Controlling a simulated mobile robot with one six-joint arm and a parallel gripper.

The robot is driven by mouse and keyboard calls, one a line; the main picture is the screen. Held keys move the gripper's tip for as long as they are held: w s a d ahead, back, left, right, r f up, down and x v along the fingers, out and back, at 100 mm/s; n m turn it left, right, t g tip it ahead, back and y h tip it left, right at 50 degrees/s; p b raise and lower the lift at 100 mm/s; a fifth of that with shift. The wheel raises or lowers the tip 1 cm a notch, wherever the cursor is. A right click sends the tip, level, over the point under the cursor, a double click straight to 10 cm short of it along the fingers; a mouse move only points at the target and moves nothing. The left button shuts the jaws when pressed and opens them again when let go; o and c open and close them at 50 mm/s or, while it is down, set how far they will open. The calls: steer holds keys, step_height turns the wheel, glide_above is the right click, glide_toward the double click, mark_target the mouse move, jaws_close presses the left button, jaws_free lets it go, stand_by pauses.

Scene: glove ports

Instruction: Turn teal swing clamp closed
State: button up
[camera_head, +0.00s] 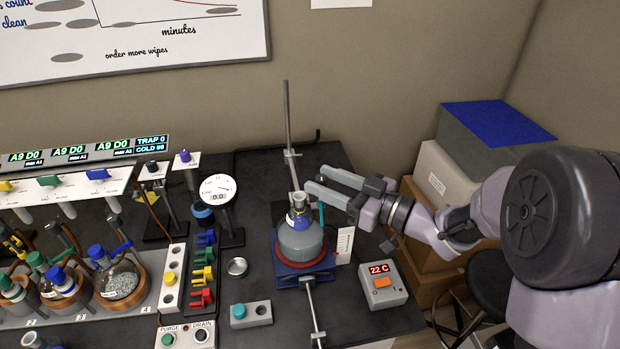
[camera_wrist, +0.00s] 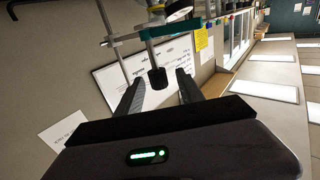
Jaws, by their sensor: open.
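The teal swing clamp (camera_head: 321,213) shows as a small, narrow teal piece beside the flask neck, right of the blue part; my gripper partly covers that area. In the wrist view a teal bar (camera_wrist: 190,27) runs across above the fingers, with a dark knob (camera_wrist: 157,78) on a short stem below it. My gripper (camera_head: 314,180) reaches in from the right, at the flask neck and just above the clamp. Its fingers are apart in the wrist view (camera_wrist: 159,80), and the knob appears between them. I cannot tell whether they touch it.
The round grey flask (camera_head: 301,243) sits on a red-rimmed blue base, with a metal stand rod (camera_head: 287,120) behind. A 22 C control box (camera_head: 382,285) stands right of it. A pressure gauge (camera_head: 218,191) and colored clips (camera_head: 203,273) stand left. Boxes (camera_head: 470,160) rise at right.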

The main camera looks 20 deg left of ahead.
steer(key=x, duration=0.4)
steer(key=shift+c, duration=0.5)
jaws_close()
steer(key=shift+b, duration=0.3)
